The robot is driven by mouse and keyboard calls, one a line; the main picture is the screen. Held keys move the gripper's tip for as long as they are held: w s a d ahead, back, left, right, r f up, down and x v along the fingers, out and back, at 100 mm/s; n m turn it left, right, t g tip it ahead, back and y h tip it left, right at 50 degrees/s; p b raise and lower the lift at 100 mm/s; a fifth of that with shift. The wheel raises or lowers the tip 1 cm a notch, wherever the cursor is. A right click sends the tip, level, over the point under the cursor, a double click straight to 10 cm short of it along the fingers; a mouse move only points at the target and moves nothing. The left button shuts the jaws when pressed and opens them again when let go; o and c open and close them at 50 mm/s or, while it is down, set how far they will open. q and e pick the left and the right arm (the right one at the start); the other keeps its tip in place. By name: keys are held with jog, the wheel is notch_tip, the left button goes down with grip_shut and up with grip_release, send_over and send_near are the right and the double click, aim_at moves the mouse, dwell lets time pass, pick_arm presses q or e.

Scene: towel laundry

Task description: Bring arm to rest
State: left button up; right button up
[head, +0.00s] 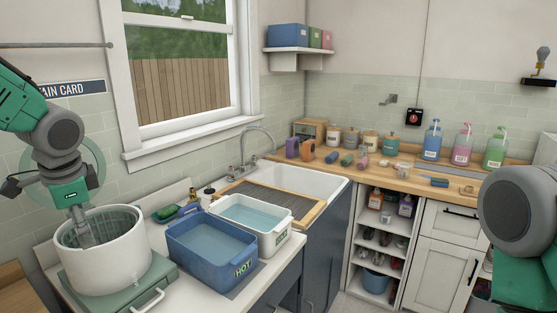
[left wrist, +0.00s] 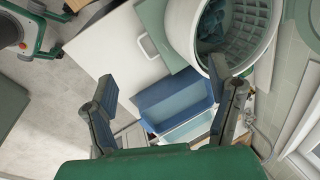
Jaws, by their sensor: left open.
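My left arm comes in from the left. Its gripper (head: 84,238) points down and shows against the mouth of the white round tub (head: 108,265); I cannot tell its exact height over the rim. In the left wrist view the two dark fingers of this gripper (left wrist: 164,82) are spread apart with nothing between them. The tub's ribbed inside (left wrist: 242,42) shows there at the upper right, with blue material (left wrist: 212,24) in it. A grey and green part of my right arm shows at the right edge of the head view; its gripper is out of view.
A blue basin (head: 205,250) marked HOT and a white basin (head: 273,243) hold water beside the sink (head: 315,183). A tap (head: 258,140) rises behind. Bottles and jars line the wooden counter (head: 400,178). A window (head: 180,60) and a horizontal rail (head: 55,45) are on the wall.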

pick_arm(q)
jog(key=s+d+f+n+g+h, duration=0.1)
jog(key=s+d+f, duration=0.3)
jog(key=f, duration=0.5)
jog(key=s+d+f+n+h, duration=0.15)
jog(key=s+d+f, duration=0.25)
jog(key=f, duration=0.5)
jog(key=s+d+f+n+g+h, duration=0.15)
jog(key=s+d+f, duration=0.25)
jog(key=f, duration=0.6)
jog(key=s+f+n+y, duration=0.15)
jog(key=s+f, duration=0.25)
jog(key=s, duration=0.6)
jog(key=s+f+n, duration=0.3)
jog(key=s+f, duration=0.2)
jog(key=s, duration=0.4)
notch_tip(320, 180, down, 15)
jog(key=w+d+b, duration=0.1)
jog(key=w+b, duration=0.1)
jog(key=b, duration=1.4)
jog(key=shift+w+f+m+t, duration=0.15)
jog(key=shift+w+m+t, duration=0.15)
jog(key=shift+m+t, duration=0.05)
pick_arm(e)
notch_tip(320, 180, down, 16)
jog(key=shift+w+a, duration=0.3)
jog(key=shift+a, duration=0.05)
